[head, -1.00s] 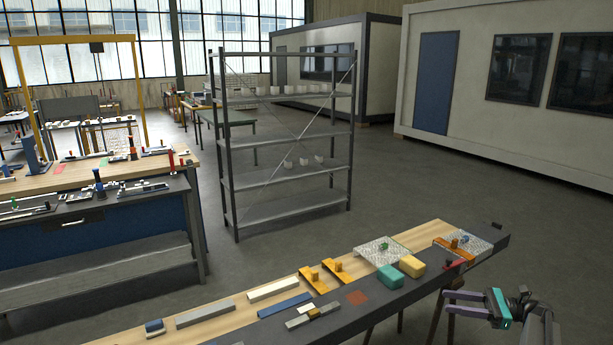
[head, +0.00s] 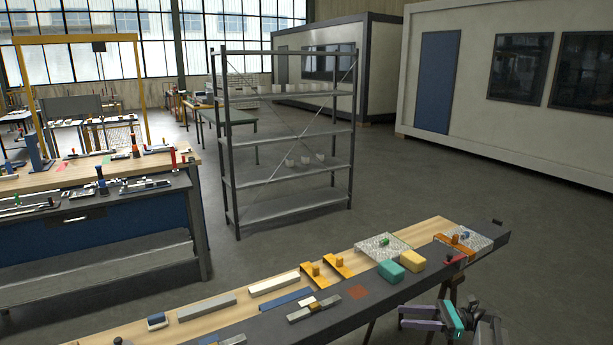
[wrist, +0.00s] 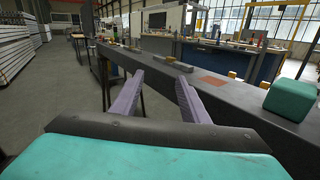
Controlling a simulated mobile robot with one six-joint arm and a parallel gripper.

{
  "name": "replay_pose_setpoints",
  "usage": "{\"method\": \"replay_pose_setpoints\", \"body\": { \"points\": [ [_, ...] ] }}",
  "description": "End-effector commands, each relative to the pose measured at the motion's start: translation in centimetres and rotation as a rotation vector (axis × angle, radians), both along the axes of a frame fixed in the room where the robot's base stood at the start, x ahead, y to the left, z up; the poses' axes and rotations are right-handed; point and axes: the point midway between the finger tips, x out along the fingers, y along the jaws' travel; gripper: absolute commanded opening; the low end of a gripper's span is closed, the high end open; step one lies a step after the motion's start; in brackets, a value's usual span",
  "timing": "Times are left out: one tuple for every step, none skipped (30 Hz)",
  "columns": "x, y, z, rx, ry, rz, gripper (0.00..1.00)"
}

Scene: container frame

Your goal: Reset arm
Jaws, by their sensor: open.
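My gripper (head: 402,317) is at the lower right of the head view, beside the near edge of the long bench (head: 350,318). In the wrist view its two purple fingers (wrist: 157,95) stand wide apart with nothing between them. The fingers point along the bench's dark side edge. My arm is folded low beside the bench, and its rear part is cut off by the frame.
On the bench lie a teal block (head: 390,271), a yellow block (head: 412,261), orange brackets (head: 327,270), flat bars (head: 207,307) and two textured plates (head: 383,246). A metal shelf (head: 288,207) stands behind. The floor (head: 480,190) right of it is clear.

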Motion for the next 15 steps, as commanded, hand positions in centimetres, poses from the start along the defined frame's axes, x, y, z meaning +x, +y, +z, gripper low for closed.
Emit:
{"method": "replay_pose_setpoints", "body": {
  "points": [
    [-0.8, 2.4, -1.8, -0.001, 0.023, 0.031, 0.41],
    [-1.1, 3.6, -2.7, -0.004, 0.036, 0.046, 0.41],
    [-1.7, 5.2, -3.9, -0.009, 0.055, 0.066, 0.41],
    [-2.1, 6.3, -4.7, -0.015, 0.068, 0.08, 0.41],
    [-2.6, 7.4, -5.6, -0.023, 0.083, 0.094, 0.41],
    [-3.3, 8.8, -6.9, -0.032, 0.101, 0.113, 0.41],
    [-3.8, 9.9, -7.8, -0.043, 0.113, 0.126, 0.41],
    [-4.4, 11.0, -8.7, -0.053, 0.125, 0.14, 0.41],
    [-5.2, 12.3, -9.9, -0.068, 0.14, 0.157, 0.41],
    [-5.9, 13.3, -10.8, -0.081, 0.149, 0.171, 0.41],
    [-6.5, 14.3, -11.8, -0.093, 0.159, 0.184, 0.41],
    [-7.5, 15.6, -13.0, -0.112, 0.169, 0.202, 0.41],
    [-8.2, 16.5, -13.9, -0.126, 0.174, 0.216, 0.41],
    [-9.0, 17.3, -14.9, -0.142, 0.182, 0.23, 0.41],
    [-10.1, 18.5, -16.1, -0.163, 0.188, 0.25, 0.41]
  ]
}}
